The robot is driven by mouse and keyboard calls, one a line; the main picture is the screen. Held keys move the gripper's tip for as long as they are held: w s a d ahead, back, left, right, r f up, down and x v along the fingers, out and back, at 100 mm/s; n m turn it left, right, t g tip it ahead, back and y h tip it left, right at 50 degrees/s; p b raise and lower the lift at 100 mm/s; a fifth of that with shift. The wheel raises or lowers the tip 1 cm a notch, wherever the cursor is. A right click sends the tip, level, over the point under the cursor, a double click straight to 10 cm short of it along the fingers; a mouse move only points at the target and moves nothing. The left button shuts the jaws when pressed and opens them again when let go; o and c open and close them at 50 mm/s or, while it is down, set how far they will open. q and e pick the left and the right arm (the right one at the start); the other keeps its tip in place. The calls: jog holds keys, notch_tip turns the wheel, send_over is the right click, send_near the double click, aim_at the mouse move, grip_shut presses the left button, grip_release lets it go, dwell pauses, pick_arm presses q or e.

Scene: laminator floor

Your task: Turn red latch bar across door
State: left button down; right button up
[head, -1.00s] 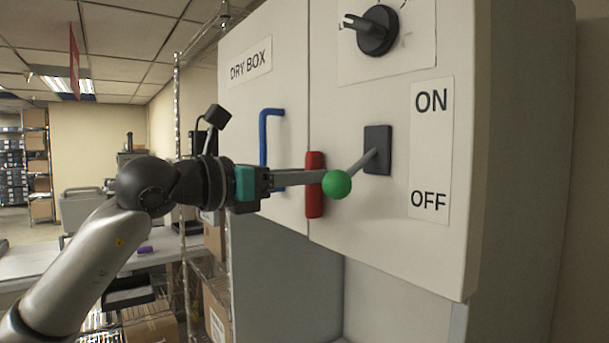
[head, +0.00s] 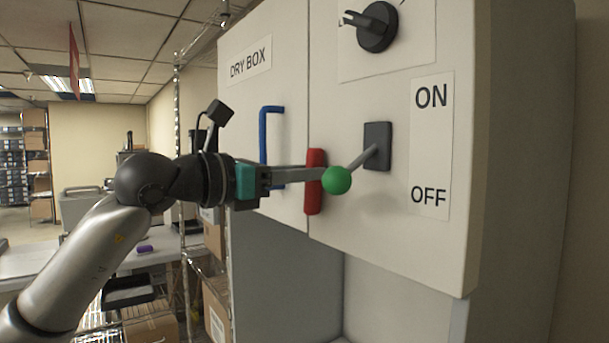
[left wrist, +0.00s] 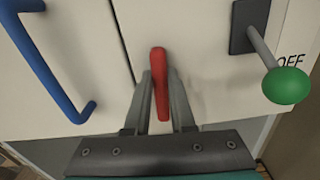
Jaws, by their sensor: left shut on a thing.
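The red latch bar (head: 314,190) stands nearly upright on the front of the white cabinet, by the seam at the right edge of the DRY BOX door (head: 240,110). In the left wrist view the red latch bar (left wrist: 159,75) lies between the two fingers, slightly tilted. My left gripper (head: 310,175) reaches in from the left and is shut on the bar around its middle; it also shows in the left wrist view (left wrist: 160,100). Part of the bar is hidden behind the finger in the head view. My right gripper is in neither view.
A blue door handle (head: 264,140) is left of the bar, close behind my left gripper. A lever with a green ball (head: 337,180) sticks out just right of the bar. A black rotary knob (head: 376,27) is higher up. Wire shelving (head: 180,230) stands at the left.

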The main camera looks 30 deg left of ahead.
pick_arm(q)
jog(key=m+b, duration=0.1)
jog(key=m, duration=0.4)
jog(key=d+f+m+b, duration=0.1)
jog(key=m+b, duration=0.1)
jog(key=m, duration=0.4)
jog(key=m+b, duration=0.1)
jog(key=m, duration=0.5)
jog(key=shift+s+d+f+b, duration=0.2)
jog(key=shift+s+f+b, duration=0.05)
jog(key=shift+f+b, duration=0.05)
dwell(0.4)
jog(key=c, duration=0.8)
grip_release()
jog(key=shift+o, duration=0.2)
jog(key=shift+s+a, duration=0.1)
